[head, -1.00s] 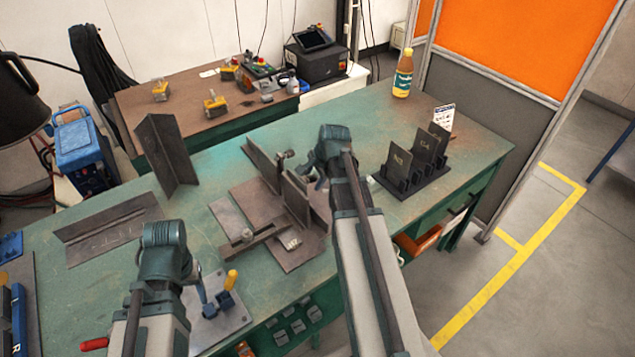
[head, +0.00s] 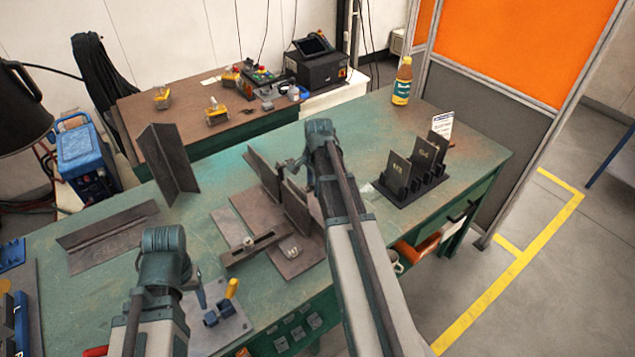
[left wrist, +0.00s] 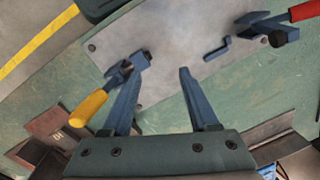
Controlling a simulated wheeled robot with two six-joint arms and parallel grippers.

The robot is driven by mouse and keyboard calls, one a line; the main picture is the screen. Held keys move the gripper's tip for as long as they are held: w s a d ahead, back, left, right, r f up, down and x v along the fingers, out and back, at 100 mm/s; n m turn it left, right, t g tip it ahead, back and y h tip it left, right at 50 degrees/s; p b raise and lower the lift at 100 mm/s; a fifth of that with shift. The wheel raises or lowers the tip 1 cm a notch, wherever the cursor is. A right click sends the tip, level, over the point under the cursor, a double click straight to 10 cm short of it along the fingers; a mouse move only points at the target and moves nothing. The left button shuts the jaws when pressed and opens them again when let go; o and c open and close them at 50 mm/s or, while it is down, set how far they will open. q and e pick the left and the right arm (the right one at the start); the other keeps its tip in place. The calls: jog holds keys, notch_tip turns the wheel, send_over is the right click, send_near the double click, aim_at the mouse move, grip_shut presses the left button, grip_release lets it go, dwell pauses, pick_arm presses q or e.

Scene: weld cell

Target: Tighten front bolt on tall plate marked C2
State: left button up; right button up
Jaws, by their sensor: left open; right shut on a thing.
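My right gripper (head: 298,170) is shut at the top edge of a dark upright plate (head: 296,205) on the middle fixture (head: 238,235); the arm partly hides the contact. A longer upright plate (head: 262,172) stands just behind it. I cannot read a C2 mark on either, and no front bolt shows clearly. My left gripper (left wrist: 160,88) is open and empty above a grey tool board (left wrist: 165,60). A yellow-handled tool (left wrist: 90,108) in a blue holder lies beside its left finger. A red-handled tool (left wrist: 305,11) is at the board's far right. The yellow handle also shows in the head view (head: 231,288).
A black rack (head: 405,190) with several dark marked plates stands right of the fixture. A flat block marked M7 (head: 294,250) is at the fixture's front. Angle steel pieces (head: 168,170) stand and lie at left. A bottle (head: 402,82) is at the back.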

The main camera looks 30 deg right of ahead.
jog(key=g, duration=0.1)
jog(key=w+g, duration=0.1)
jog(key=shift+f+g, duration=0.1)
jog(key=shift+g, duration=0.3)
pick_arm(q)
jog(key=shift+f+b, duration=0.75)
jog(key=shift+b, duration=0.1)
pick_arm(e)
jog(key=shift+s+g+h, duration=0.3)
jog(key=shift+s+g, duration=0.05)
jog(key=shift+g, duration=0.85)
pick_arm(q)
jog(key=shift+f, duration=0.1)
pick_arm(e)
jog(key=shift+s+g, duration=0.15)
jog(key=shift+g, duration=0.15)
jog(key=o, duration=0.6)
jog(key=shift+o, duration=0.2)
pick_arm(q)
notch_tip(320, 180, up, 5)
jog(key=p, duration=0.4)
jog(key=shift+f, duration=0.1)
pick_arm(e)
jog(key=v, duration=0.5)
